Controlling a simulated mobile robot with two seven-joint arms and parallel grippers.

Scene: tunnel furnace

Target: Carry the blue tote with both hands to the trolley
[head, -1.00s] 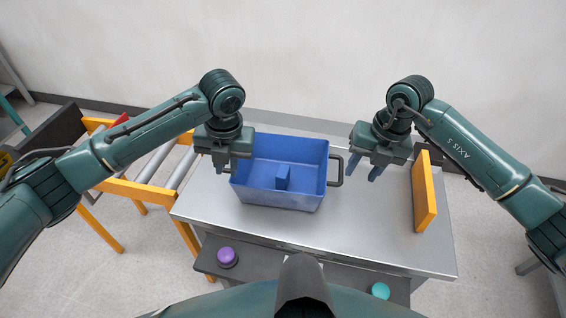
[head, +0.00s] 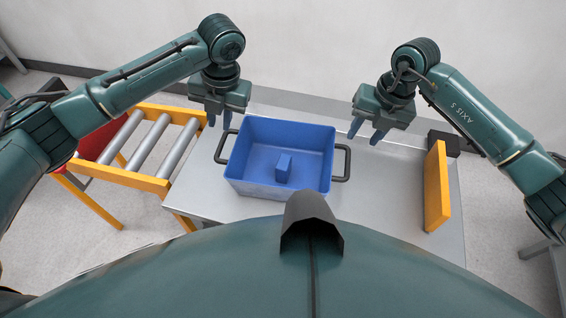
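The blue tote (head: 243,188) sits on the metal table, with a dark handle on its left side and another on its right side. A small blue block (head: 283,168) lies inside it. My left gripper (head: 219,121) is open and empty, above and behind the left handle (head: 222,146). My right gripper (head: 364,134) is open and empty, to the right of and beyond the right handle (head: 345,164). Neither gripper touches the tote. I see no trolley that I can make out for sure.
The metal table (head: 395,190) has free room right of the tote. A yellow upright panel (head: 438,187) stands at its right side, with a dark block (head: 445,142) behind. A yellow-framed roller conveyor (head: 150,142) adjoins on the left. My own body hides the table's front.

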